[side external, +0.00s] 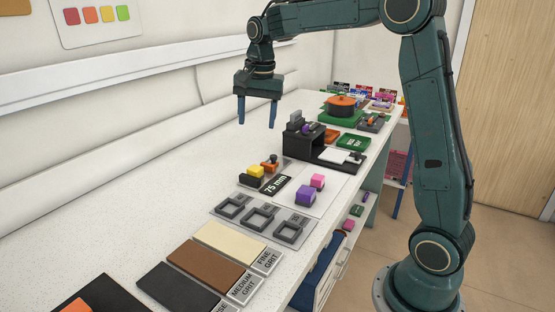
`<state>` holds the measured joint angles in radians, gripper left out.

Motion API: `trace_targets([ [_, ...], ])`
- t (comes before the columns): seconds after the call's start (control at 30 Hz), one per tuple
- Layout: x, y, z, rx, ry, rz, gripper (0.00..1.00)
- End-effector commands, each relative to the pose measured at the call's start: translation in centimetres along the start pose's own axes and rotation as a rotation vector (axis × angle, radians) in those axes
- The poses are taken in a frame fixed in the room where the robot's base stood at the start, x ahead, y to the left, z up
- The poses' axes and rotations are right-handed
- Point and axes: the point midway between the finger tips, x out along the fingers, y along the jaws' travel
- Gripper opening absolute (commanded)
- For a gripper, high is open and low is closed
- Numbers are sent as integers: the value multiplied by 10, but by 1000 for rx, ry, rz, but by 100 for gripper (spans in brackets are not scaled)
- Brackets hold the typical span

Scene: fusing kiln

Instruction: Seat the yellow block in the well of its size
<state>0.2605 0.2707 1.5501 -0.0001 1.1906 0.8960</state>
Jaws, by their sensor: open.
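The yellow block (256,171) sits at the near left of the dark "75 mm" piece, next to an orange block with a dark knob (270,164). Three grey square wells stand in a row on a grey plate nearer the camera: a left one (232,207), a middle one (260,217) and a right one (291,229). Their exact sizes are hard to tell. My gripper (257,126) is open and empty, its two blue fingers pointing down. It hangs above the white bench, up and beyond the yellow block in the picture.
A purple block (306,195) and a pink block (317,181) rest on a white sheet right of the yellow block. Sanding boards (205,262) lie in front of the wells. A black stand (302,143) and an orange pot (341,105) stand farther back. The bench's left side is clear.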

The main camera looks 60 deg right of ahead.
Motion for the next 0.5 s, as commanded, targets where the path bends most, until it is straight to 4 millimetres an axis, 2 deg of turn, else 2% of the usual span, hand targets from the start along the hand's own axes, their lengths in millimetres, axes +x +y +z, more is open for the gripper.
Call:
trace_targets([
  [0.03,-10,6,12,-48,11,-15,58],
  [0.2,-32,28,48,-211,41,-56,58],
  [0.5,-54,74,108,-496,107,-122,58],
])
